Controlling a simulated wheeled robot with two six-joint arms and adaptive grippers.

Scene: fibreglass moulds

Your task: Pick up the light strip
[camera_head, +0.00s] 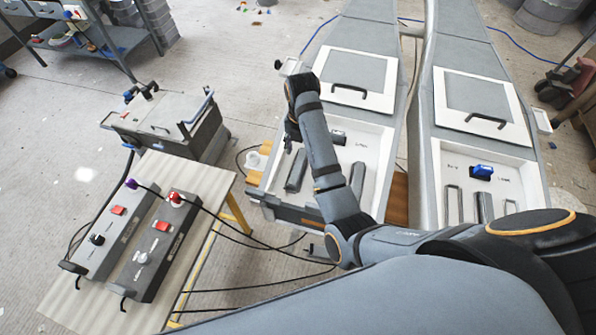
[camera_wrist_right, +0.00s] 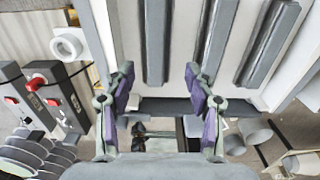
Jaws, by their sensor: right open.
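Several long grey strips lie in the pale recessed mould trays; I cannot tell for sure which one is the light strip. In the left tray (camera_head: 332,205) one strip (camera_head: 297,170) lies on the left, and another (camera_head: 355,182) lies right of my arm. My right gripper (camera_head: 291,143) hangs over the left part of this tray. In the right wrist view the right gripper (camera_wrist_right: 160,88) is open and empty, its purple-padded fingers wide apart. Grey strips (camera_wrist_right: 156,40) and (camera_wrist_right: 214,38) run ahead of and between the fingers, apart from them. My left gripper is out of view.
The right mould tray (camera_head: 437,175) holds more strips and a blue-handled part (camera_head: 482,171). Two grey control boxes (camera_head: 153,245) with red switches stand on a bench at the left. A grey case (camera_head: 170,125) stands behind it. Cables cross the floor between bench and moulds.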

